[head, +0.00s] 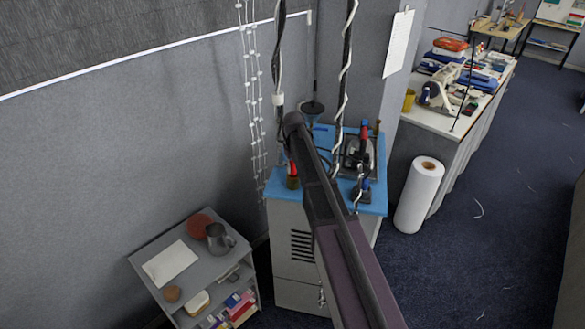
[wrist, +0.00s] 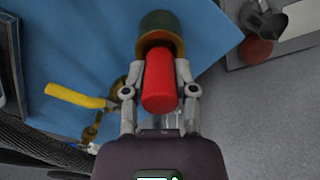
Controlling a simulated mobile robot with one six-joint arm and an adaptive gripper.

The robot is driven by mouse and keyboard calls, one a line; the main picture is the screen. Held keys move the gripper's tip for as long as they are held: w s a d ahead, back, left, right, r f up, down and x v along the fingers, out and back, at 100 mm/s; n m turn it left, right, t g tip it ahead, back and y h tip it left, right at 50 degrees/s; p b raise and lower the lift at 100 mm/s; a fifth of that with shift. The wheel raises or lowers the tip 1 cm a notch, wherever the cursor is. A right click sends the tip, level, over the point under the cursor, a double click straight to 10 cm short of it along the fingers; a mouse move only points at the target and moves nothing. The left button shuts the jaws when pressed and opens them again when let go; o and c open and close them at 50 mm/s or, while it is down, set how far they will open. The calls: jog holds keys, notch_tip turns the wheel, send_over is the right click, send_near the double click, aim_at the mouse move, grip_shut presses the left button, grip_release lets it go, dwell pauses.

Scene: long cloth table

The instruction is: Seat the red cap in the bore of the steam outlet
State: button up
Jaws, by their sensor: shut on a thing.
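The red cap (wrist: 159,88) is held between the two fingers of my gripper (wrist: 160,92) in the wrist view. The steam outlet, apparently the dark green and brass cylinder (wrist: 158,20), stands just beyond it with a brown rim. The cap's far end overlaps the rim in the picture; I cannot tell whether it is inside the bore. In the head view the red cap (head: 292,168) shows just above the outlet (head: 292,183), at the left edge of the blue top. My arm hides most of the gripper there.
The blue top (head: 375,205) also carries an iron (head: 357,150) and other fittings. A yellow-handled part (wrist: 75,95) lies left of my gripper. Cables hang from above close to my arm. A grey shelf (head: 150,250) with a metal jug (head: 218,238) stands lower left.

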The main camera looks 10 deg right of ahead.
jog(key=shift+f+b, duration=0.75)
jog(key=shift+f, duration=0.15)
jog(key=o, duration=1)
jog(key=shift+r, duration=0.15)
